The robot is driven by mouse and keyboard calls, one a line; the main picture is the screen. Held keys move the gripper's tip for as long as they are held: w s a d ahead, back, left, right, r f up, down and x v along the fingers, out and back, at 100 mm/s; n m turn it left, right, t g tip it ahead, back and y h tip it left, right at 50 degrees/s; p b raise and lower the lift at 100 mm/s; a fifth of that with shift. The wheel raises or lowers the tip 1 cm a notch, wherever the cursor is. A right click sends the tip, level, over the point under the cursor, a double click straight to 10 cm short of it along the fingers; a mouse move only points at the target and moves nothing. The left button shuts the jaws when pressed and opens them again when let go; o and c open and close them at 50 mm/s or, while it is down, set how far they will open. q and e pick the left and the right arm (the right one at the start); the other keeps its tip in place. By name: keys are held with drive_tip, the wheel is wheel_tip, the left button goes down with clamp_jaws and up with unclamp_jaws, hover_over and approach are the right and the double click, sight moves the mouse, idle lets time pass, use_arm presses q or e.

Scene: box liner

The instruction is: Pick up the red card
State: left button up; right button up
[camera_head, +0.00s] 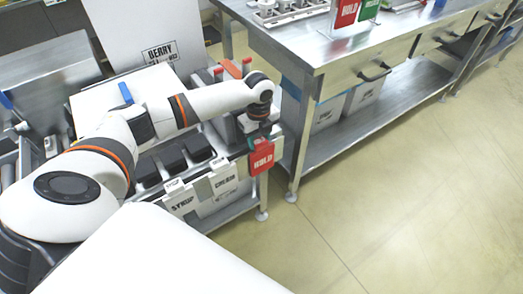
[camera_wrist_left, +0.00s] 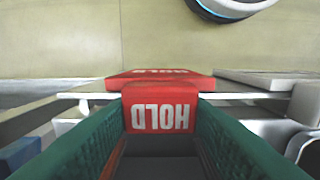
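The red card (camera_head: 262,159) with white HOLD lettering hangs at the front right corner of the low rack in the head view. In the left wrist view the red card (camera_wrist_left: 160,108) shows upside down, with a second red face behind its upper edge. My left gripper (camera_head: 261,135) is just above and behind the card in the head view. In the left wrist view its green fingers (camera_wrist_left: 160,100) stand wide apart, one on each side of the card's near face. Whether they touch its edges is hard to tell. My right gripper is not in view.
The rack holds black bins with white labels (camera_head: 182,203). A steel table (camera_head: 300,50) stands to the right, carrying another red HOLD card (camera_head: 347,13) and a green card (camera_head: 370,8). A white BERRY board (camera_head: 130,30) stands behind. The floor (camera_head: 400,200) at right is clear.

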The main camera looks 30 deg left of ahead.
use_arm(q)
drive_tip(key=shift+c, duration=1.3)
